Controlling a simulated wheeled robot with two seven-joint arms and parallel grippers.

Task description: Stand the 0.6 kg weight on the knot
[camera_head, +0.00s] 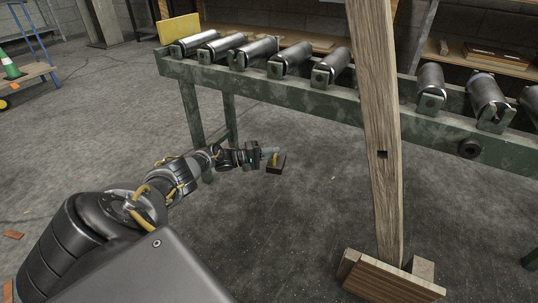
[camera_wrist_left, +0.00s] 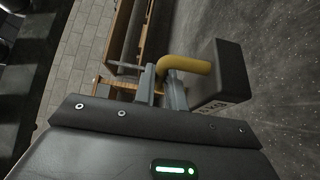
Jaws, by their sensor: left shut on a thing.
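The weight (camera_head: 275,168) is a dark block with a yellow handle, held off the floor in the head view. In the left wrist view the weight (camera_wrist_left: 228,72) hangs to the right, with its yellow handle (camera_wrist_left: 188,64) between the fingers and a partly hidden "KG" label. My left gripper (camera_head: 269,154) is shut on the handle, and its fingers show in the left wrist view (camera_wrist_left: 162,86). My right gripper is not in view.
The tall plank (camera_head: 374,90) stands upright in a wooden foot (camera_head: 390,280) at the right. A green roller conveyor (camera_head: 300,97) runs across behind the weight. A traffic cone (camera_head: 9,68) is far left. Grey floor (camera_head: 270,240) before the conveyor is mostly clear.

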